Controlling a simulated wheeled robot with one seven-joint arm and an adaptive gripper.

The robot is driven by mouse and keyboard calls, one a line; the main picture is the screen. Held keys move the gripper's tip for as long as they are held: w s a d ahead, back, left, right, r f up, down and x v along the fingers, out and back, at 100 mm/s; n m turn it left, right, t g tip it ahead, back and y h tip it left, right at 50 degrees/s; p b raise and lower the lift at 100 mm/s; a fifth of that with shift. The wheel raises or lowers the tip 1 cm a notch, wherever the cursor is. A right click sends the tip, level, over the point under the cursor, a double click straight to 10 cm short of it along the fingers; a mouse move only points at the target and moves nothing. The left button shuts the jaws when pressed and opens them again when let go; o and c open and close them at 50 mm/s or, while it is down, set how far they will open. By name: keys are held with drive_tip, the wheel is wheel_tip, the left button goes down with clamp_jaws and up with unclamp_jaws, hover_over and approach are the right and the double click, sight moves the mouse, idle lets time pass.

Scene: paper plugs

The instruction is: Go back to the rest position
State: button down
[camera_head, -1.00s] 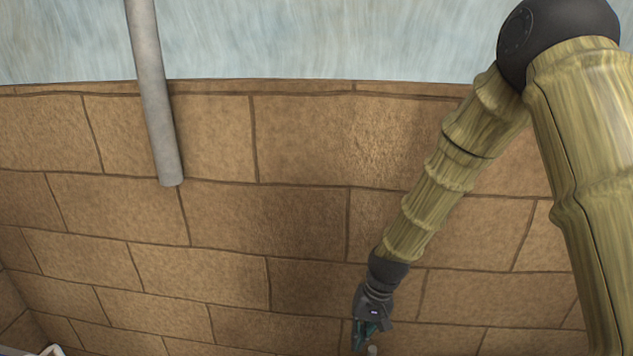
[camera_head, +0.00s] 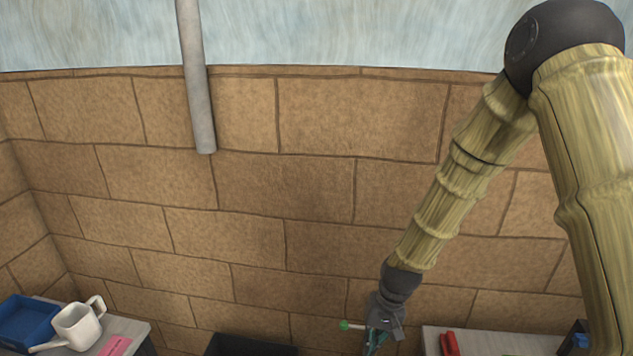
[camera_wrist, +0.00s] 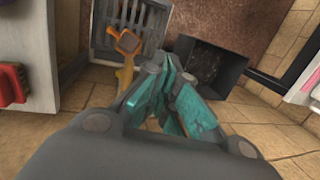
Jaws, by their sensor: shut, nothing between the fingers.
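My gripper (camera_head: 376,339) hangs at the lower middle of the head view, at the end of my raised arm. Its fingertips are near the bottom edge there. In the wrist view, its teal fingers (camera_wrist: 172,100) are close together with nothing held between them. Below them in the wrist view are a tan tiled floor and a dark open bin (camera_wrist: 208,66). No paper plug can be made out for certain in either view.
At lower left, a white mug-like pot (camera_head: 77,326) and blue tray (camera_head: 27,323) sit on a grey table with a pink note (camera_head: 116,346). A table with a red object (camera_head: 449,343) is at lower right. An orange-handled tool (camera_wrist: 127,45) stands near a grey rack (camera_wrist: 118,24).

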drive_tip(key=s+d+f+h, duration=0.1)
drive_tip(key=s+d+f, duration=0.1)
drive_tip(key=s+f, duration=0.45)
drive_tip(key=s+d+f, duration=0.3)
drive_tip(key=s+f, duration=0.3)
drive_tip(key=f, duration=0.1)
drive_tip(key=s+d+f, duration=0.2)
drive_tip(key=s+f, duration=0.1)
drive_tip(key=s, duration=0.6)
drive_tip(key=s+d+f+n+h, duration=0.1)
drive_tip(key=s+f, duration=0.3)
drive_tip(key=s, duration=0.5)
drive_tip(key=shift+s+d+t, duration=0.2)
drive_tip(key=shift+d+t, duration=0.2)
drive_tip(key=shift+d, duration=0.5)
drive_tip(key=shift+f, duration=0.1)
